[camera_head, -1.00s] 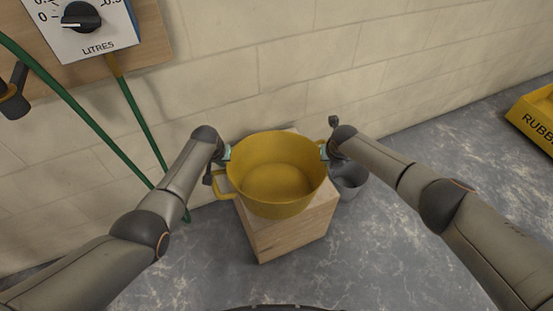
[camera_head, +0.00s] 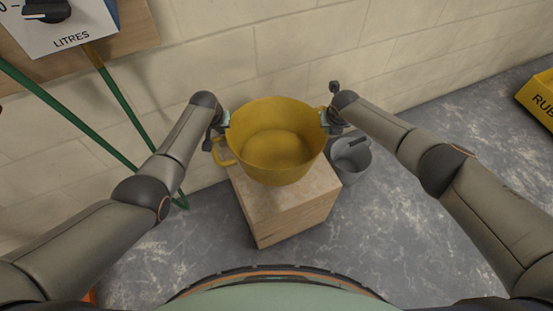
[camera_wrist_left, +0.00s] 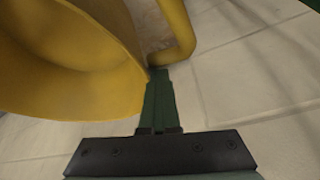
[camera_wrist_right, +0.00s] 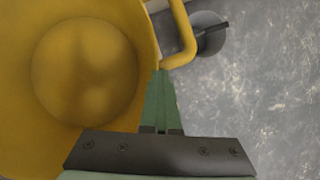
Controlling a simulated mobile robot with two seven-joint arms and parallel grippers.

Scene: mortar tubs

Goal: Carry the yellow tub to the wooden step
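The yellow tub (camera_head: 277,165) is upright over the back part of the wooden step (camera_head: 290,215). I cannot tell whether its base touches the step or hangs just above it. Its inside looks empty. My left gripper (camera_head: 224,120) is closed on the tub at its left side by a handle, and the left wrist view shows the fingers (camera_wrist_left: 158,75) together there. My right gripper (camera_head: 325,118) is closed on the right side by the other handle, as the right wrist view (camera_wrist_right: 160,75) shows. The pinched parts are hidden between the fingers.
A grey bucket (camera_head: 351,163) stands on the floor right of the step. The block wall (camera_head: 310,50) is close behind. Green hoses (camera_head: 75,125) and a litres dial panel (camera_head: 60,30) are at left. A yellow rubble container (camera_head: 540,98) is at far right. Open floor lies at right.

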